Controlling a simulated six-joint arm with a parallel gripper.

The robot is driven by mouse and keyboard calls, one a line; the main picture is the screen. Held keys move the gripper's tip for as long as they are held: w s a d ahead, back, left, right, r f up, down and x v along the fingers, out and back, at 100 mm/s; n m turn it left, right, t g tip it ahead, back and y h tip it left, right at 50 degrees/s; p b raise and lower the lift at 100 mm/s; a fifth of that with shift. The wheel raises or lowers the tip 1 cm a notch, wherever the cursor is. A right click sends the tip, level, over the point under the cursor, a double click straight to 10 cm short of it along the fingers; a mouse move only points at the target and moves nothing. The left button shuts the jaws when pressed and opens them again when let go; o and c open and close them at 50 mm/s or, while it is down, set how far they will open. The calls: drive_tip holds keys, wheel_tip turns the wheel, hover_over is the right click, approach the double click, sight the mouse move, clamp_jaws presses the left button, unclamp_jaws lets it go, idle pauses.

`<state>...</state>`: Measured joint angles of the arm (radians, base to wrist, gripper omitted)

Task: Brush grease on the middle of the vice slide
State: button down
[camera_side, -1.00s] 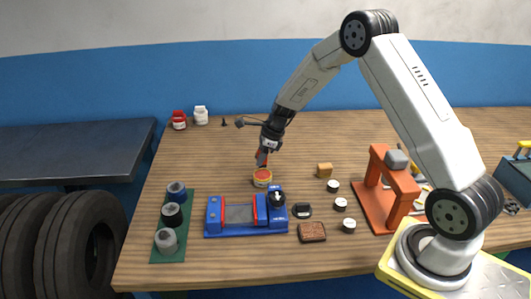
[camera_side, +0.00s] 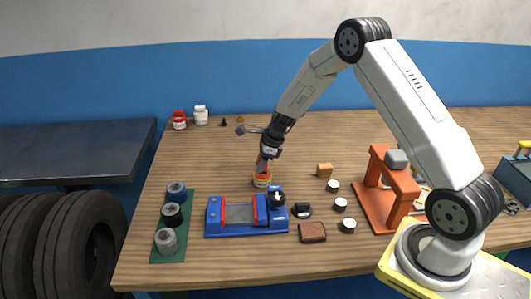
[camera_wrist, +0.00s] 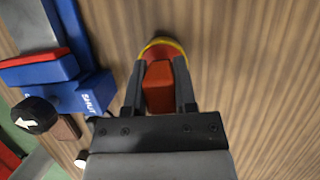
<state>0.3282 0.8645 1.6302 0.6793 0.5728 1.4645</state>
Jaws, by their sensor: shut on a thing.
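The blue vice (camera_side: 220,229) lies on the bench with red jaw faces and a grey slide (camera_side: 239,213) between them. It shows at the upper left in the wrist view (camera_wrist: 75,90), with a black arrow knob and the word SHUT. A small round tin (camera_side: 262,182) with a yellow rim stands behind the vice. My gripper (camera_side: 265,157) is shut on a red handle, seemingly the brush (camera_wrist: 159,86), directly above the tin. The brush's lower end is at or in the tin; its bristles are hidden. The tin's rim also shows in the wrist view (camera_wrist: 166,42).
An orange press (camera_side: 392,190) stands farther right. Jars stand at the back left.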

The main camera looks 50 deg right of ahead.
sight(260, 158)
drive_tip(key=shift+f, duration=0.55)
idle(1.4)
drive_tip(key=shift+r, duration=0.15)
drive_tip(key=shift+r, duration=3.35)
drive_tip(key=shift+a, duration=0.1)
drive_tip(key=s+a+n+g, duration=0.2)
drive_tip(key=s+a+n, duration=0.1)
drive_tip(key=n, duration=0.4)
drive_tip(key=s+a+r+n+g+h, duration=0.1)
drive_tip(key=s+a+n+g, duration=0.1)
drive_tip(key=n, duration=0.5)
drive_tip(key=s+a+n+g, duration=0.3)
drive_tip(key=s+a+n, duration=0.1)
drive_tip(key=n, duration=0.4)
drive_tip(key=shift+s+a+r, duration=0.25)
drive_tip(key=shift+s+a, duration=0.15)
drive_tip(key=shift+a, duration=0.15)
drive_tip(key=n, duration=0.1)
drive_tip(key=s+n+h, duration=0.1)
drive_tip(key=n, duration=0.1)
drive_tip(key=s+n+h, duration=0.1)
drive_tip(key=n, duration=0.1)
drive_tip(key=shift+a+r+g, duration=0.3)
drive_tip(key=shift+a+r, duration=0.05)
drive_tip(key=shift+r, duration=0.05)
